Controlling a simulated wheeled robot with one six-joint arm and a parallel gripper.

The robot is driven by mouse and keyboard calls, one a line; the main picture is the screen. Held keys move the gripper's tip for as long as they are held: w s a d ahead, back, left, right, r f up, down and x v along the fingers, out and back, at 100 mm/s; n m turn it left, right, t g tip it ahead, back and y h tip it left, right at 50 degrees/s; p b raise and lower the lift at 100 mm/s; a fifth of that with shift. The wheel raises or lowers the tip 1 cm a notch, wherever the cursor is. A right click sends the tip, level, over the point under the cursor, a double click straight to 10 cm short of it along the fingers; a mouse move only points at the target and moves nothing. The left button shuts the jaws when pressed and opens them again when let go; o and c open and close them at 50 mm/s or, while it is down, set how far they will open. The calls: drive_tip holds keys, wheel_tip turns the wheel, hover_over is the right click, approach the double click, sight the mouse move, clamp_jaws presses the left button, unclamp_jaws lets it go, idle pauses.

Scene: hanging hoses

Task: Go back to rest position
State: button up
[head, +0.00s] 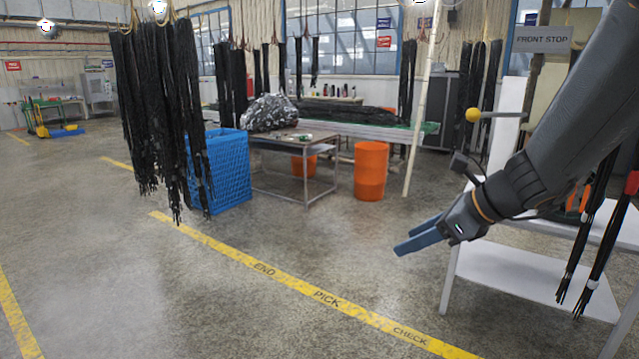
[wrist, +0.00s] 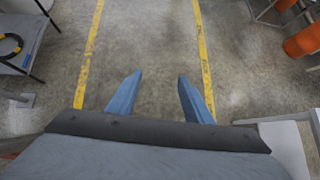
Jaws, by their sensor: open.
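My gripper (head: 405,244) is at the right of the head view, at the end of my dark arm, held in the air in front of a white shelf rack. Its two blue fingers show in the wrist view (wrist: 159,95), spread apart with only bare floor between and beyond them. It holds nothing. A bundle of black hoses (head: 165,110) hangs at the left in the head view, well away from my gripper. More black hoses (head: 590,235) hang at the right edge beside the white shelf.
A white shelf (head: 535,275) stands close behind my gripper. A blue crate (head: 228,170), a metal table (head: 290,147) and an orange bin (head: 371,170) stand further back. A yellow floor line (head: 290,280) reads END PICK CHECK. The floor at front left is clear.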

drive_tip(key=s+f+n+g+h, duration=0.2)
drive_tip(key=s+f+n, duration=0.4)
drive_tip(key=n, duration=0.7)
drive_tip(key=s+f+n+g+h, duration=0.3)
drive_tip(key=s+f+n, duration=0.4)
drive_tip(key=s+n, duration=0.3)
drive_tip(key=n+h, duration=0.1)
drive_tip(key=n, duration=0.1)
drive_tip(key=shift+s+n+g+h, duration=0.25)
drive_tip(key=shift+n+g+h, duration=0.05)
drive_tip(key=shift+n, duration=0.1)
